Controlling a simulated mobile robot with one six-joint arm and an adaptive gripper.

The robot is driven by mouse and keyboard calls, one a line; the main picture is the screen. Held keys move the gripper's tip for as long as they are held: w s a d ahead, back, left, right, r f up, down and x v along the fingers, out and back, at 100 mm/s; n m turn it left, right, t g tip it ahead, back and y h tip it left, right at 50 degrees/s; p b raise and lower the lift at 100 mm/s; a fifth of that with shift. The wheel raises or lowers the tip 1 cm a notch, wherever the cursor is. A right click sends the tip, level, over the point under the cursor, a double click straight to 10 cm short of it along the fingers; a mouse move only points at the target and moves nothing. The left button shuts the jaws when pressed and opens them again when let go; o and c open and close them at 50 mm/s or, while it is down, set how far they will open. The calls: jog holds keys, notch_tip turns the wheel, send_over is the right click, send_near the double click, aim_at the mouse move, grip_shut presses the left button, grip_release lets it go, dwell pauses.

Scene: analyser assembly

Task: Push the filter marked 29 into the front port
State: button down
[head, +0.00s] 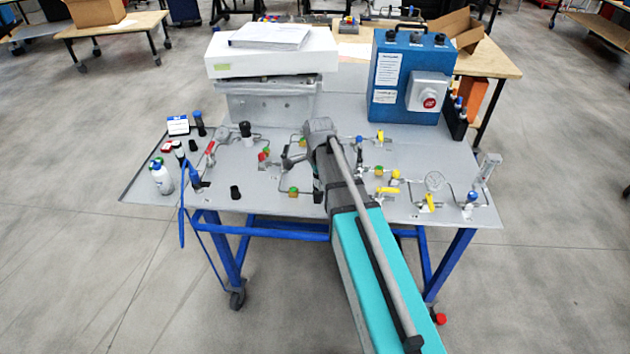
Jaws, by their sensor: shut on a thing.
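My arm reaches up from the bottom of the head view over the middle of the grey panel (215,172). It hides the part of the panel below and behind it. I cannot make out my gripper's fingers or what they hold behind the arm. No marking 29 is readable on anything. Small black cylindrical parts stand on the panel, one at the front left (235,192) and one further back (246,129). I cannot tell whether either is a filter. I cannot pick out the front port.
A blue box with a red button (396,107) and a white-topped grey unit (268,102) stand at the back. Thin pipes, valves and a round gauge (434,181) crowd the panel. A white bottle (161,177) and a blue hose (183,215) are at the left.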

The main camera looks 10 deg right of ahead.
jog(key=shift+f+b, duration=0.5)
jog(key=shift+f, duration=0.15)
dwell(0.8)
jog(key=shift+c, duration=0.8)
grip_release()
jog(key=shift+s+r, duration=0.1)
jog(key=shift+r, duration=0.05)
